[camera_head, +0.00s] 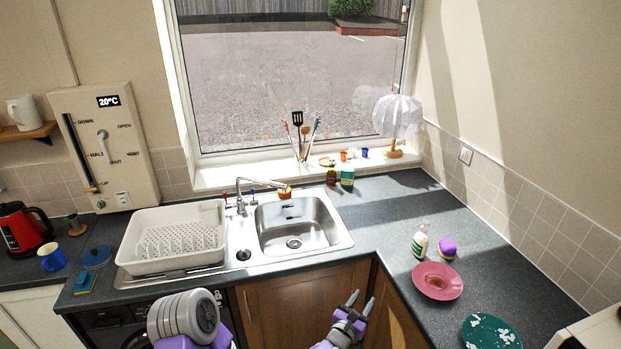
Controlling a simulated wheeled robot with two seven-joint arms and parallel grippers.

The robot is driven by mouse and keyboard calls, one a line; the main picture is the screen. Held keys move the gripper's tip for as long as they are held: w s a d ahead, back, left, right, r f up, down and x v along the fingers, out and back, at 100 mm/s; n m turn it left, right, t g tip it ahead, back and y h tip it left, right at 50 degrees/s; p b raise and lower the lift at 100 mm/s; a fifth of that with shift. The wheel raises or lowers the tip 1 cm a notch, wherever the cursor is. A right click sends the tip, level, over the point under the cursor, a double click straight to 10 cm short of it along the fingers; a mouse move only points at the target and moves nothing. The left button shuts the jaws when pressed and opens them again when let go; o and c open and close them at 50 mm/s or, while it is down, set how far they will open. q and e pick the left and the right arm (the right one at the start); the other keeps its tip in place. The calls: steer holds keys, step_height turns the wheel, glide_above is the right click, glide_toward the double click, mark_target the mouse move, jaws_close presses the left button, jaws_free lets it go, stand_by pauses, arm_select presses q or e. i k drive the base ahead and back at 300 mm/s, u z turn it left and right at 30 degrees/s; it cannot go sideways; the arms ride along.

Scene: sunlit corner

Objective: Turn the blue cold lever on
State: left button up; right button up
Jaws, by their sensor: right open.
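The tap (240,186) stands behind the steel sink (298,222), with its spout reaching right over the basin. A small blue lever (253,193) stands at the right of the tap base, and a small red lever (225,196) at its left. They are too small to tell how far each is turned. No water is seen running. My right gripper (361,299) is open and empty, low in front of the cabinet doors, well apart from the levers. My left arm shows at the bottom left, but its gripper fingers do not show.
A white dish rack (175,236) stands left of the sink. Bottles (347,177) and an orange-topped item (284,190) stand behind the basin. A soap bottle (420,241), purple-topped item (447,248) and pink plate (437,281) lie on the right worktop. The front sink edge is clear.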

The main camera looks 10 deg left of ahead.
mark_target(254, 202)
steer(key=z, duration=0.1)
steer(key=i, duration=1.05)
steer(key=u, duration=1.1)
steer(key=i, duration=1)
steer(key=u, duration=0.25)
